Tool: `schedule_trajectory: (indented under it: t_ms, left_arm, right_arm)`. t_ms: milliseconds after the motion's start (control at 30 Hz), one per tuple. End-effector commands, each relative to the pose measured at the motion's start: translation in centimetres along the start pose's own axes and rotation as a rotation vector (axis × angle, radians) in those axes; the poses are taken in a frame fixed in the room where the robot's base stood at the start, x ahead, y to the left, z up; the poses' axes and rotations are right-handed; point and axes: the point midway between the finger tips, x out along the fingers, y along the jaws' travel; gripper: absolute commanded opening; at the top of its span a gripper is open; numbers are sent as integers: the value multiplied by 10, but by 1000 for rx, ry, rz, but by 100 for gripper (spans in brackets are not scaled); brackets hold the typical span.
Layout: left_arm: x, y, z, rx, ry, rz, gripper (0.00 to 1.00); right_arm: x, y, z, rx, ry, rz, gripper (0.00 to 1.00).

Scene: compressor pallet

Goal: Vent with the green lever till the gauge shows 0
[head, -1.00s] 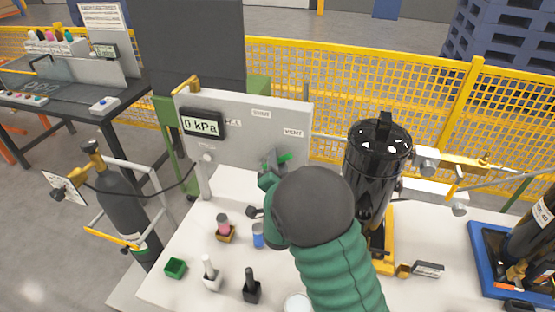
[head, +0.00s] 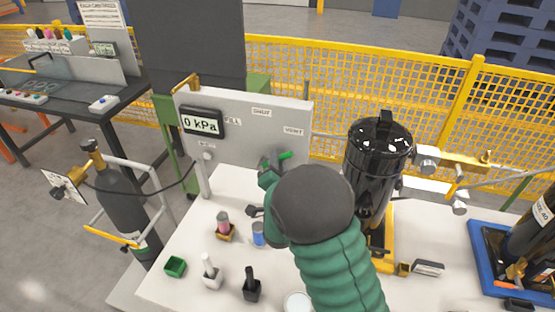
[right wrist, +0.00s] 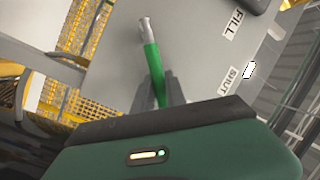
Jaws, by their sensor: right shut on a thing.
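The gauge (head: 202,123) at the upper left of the grey panel (head: 250,145) reads 0 kPa. The green lever (head: 285,155) sits low on the panel, its green end toward the right, below the VENT label (head: 294,131). My right gripper (head: 270,170) is at the lever, partly hidden behind my own forearm. In the right wrist view the fingers (right wrist: 169,92) are shut on the green lever (right wrist: 153,68), whose silver end sticks out past them. My left gripper is not in view.
A black cylinder (head: 377,165) stands close to the right of the panel. A dark gas bottle (head: 120,195) with a hose stands at the left. Small bottles, a blue can (head: 259,235) and a green box (head: 175,267) are on the white table (head: 190,245).

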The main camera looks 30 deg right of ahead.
Motion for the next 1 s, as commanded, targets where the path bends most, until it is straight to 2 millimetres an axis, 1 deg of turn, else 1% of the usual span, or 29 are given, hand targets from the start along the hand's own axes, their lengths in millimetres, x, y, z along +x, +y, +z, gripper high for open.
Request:
schedule_trajectory:
  t_ms: [33, 667, 867, 1000]
  left_arm:
    - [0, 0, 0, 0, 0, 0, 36]
    - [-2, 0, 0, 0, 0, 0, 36]
    - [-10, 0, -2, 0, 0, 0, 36]
    - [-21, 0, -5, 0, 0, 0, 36]
  right_arm:
    - [1, -1, -4, 3, 10, -3, 0]
    - [2, -3, -6, -4, 11, -2, 0]
    - [3, -10, -8, -59, 1, 11, 0]
    - [4, -18, -8, -138, -16, 29, 0]
